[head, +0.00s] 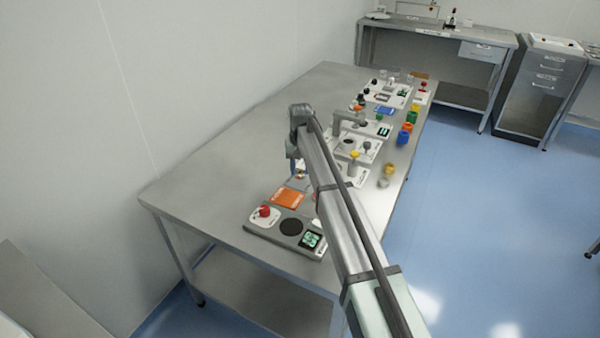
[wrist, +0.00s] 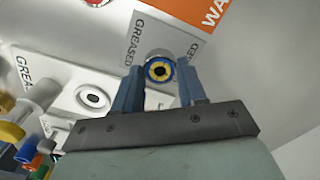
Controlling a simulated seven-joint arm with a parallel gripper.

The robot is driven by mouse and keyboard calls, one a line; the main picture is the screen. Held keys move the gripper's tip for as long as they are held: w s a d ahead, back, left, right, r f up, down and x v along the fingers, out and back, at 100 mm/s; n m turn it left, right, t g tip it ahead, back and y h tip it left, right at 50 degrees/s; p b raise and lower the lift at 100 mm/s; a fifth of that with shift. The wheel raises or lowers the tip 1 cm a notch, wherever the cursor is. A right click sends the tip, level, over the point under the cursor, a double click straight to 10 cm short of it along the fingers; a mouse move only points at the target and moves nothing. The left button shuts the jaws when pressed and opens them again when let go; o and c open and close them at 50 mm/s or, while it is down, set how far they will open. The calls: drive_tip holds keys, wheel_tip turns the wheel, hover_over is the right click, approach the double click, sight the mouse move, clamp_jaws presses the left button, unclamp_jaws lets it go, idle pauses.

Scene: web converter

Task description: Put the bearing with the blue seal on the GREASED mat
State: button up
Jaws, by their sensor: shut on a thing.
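In the wrist view my gripper (wrist: 157,72) is shut on a small round bearing (wrist: 159,71) with a blue ring, a yellow inner part and a dark centre. A finger stands at each side of it. Behind the bearing lies the grey GREASED mat (wrist: 178,32), its lettering along the edges. The bearing overlaps the mat in this view; I cannot tell whether it touches it. A pale round patch shows on the mat around the bearing. In the head view my gripper (head: 295,168) is low over the near part of the bench, and the bearing is too small to make out.
An orange panel (head: 287,199) lies beside the mat. In front is a control plate with a red button (head: 264,211) and a dark disc (head: 291,227). White fixtures and coloured pots (head: 404,135) line the bench's right side. The bench's left side (head: 225,160) is clear.

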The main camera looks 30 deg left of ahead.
sight(300, 172)
drive_tip(key=shift+f, duration=1)
drive_tip(key=shift+f, duration=0.1)
drive_tip(key=o, duration=1.1)
wheel_tip(300, 172, up, 12)
